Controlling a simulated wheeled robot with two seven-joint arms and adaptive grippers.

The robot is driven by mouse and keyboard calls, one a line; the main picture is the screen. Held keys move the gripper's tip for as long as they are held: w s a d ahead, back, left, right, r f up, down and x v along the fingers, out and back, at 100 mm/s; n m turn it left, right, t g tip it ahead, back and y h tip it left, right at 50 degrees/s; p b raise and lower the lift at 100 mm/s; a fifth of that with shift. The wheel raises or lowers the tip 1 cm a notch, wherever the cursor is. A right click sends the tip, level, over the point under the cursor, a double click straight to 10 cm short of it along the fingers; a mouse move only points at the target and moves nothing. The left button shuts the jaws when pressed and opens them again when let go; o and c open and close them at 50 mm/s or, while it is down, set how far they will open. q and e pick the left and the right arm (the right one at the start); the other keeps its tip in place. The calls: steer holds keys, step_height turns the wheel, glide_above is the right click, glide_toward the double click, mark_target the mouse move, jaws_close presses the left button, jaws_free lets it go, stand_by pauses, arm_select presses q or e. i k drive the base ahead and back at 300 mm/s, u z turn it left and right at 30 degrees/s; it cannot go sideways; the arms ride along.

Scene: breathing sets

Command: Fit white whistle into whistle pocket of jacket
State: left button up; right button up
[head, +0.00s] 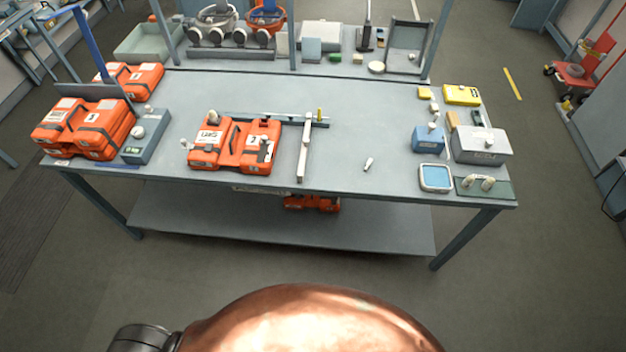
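A small white whistle (368,164) lies on the bare tabletop, right of the middle and near the front edge. An orange jacket (258,151) lies flat on the table left of the middle, with dark straps and white labels on its panels. The whistle pocket is too small to make out. Neither of my grippers is in the head view.
The grey table (350,100) has clear room around the whistle. A white bar (304,150) lies right of the jacket. Stacked orange packs (80,130) and a grey box (148,135) are at left.

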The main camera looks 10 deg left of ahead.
mark_target(226, 142)
steer(key=u, duration=0.45)
steer(key=k, duration=0.7)
steer(key=u, duration=1.2)
steer(key=i, duration=1.95)
steer(key=z, duration=1.25)
steer(key=i, duration=0.75)
steer(key=z, duration=0.75)
